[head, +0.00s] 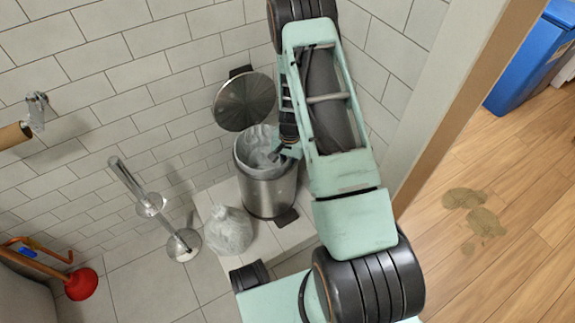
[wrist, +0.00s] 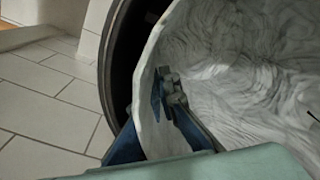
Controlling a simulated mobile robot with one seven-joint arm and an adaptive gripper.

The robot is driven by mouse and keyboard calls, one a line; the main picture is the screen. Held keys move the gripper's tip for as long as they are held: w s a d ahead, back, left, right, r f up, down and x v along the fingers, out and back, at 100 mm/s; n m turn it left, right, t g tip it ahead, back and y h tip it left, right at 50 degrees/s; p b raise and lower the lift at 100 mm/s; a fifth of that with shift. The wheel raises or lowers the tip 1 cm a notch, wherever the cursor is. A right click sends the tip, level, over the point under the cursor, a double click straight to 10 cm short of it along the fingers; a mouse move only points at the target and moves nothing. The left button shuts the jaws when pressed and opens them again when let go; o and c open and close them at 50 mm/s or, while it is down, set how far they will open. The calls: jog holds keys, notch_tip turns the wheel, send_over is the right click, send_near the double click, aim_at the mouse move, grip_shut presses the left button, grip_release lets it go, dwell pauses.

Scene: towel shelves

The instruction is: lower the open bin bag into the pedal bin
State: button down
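The pedal bin (head: 268,190) is a steel cylinder on a pale ledge, with its round lid (head: 245,101) standing open at the back. The open bin bag (head: 258,140) is whitish and translucent and sits in the bin's mouth. How far down it reaches is hidden. My gripper (head: 277,154) is at the right of the mouth, partly hidden by my arm. In the wrist view, the bag (wrist: 240,70) gapes open beside the bin's dark rim (wrist: 118,60). My gripper's blue fingers (wrist: 165,92) lie on either side of the bag's edge and appear closed on it.
A tied, full bag (head: 228,231) stands on the ledge left of the bin. A toilet brush stand (head: 183,245) and a red plunger (head: 81,284) are further left. A wall edge (head: 440,110) is close on the right. Brown stains (head: 475,210) mark the wooden floor beyond.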

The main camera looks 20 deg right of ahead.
jog(key=shift+s+d+f, duration=0.3)
jog(key=shift+f, duration=0.35)
jog(key=c, duration=2.1)
grip_release()
jog(key=shift+w+f, duration=0.1)
jog(key=shift+f, duration=0.15)
jog(key=shift+r, duration=0.15)
jog(key=shift+w+a+r, duration=0.1)
jog(key=shift+r, duration=0.05)
jog(key=r, duration=1.1)
jog(key=shift+s+d+r, duration=0.2)
jog(key=shift+s+r, duration=0.05)
jog(key=shift+r, duration=0.1)
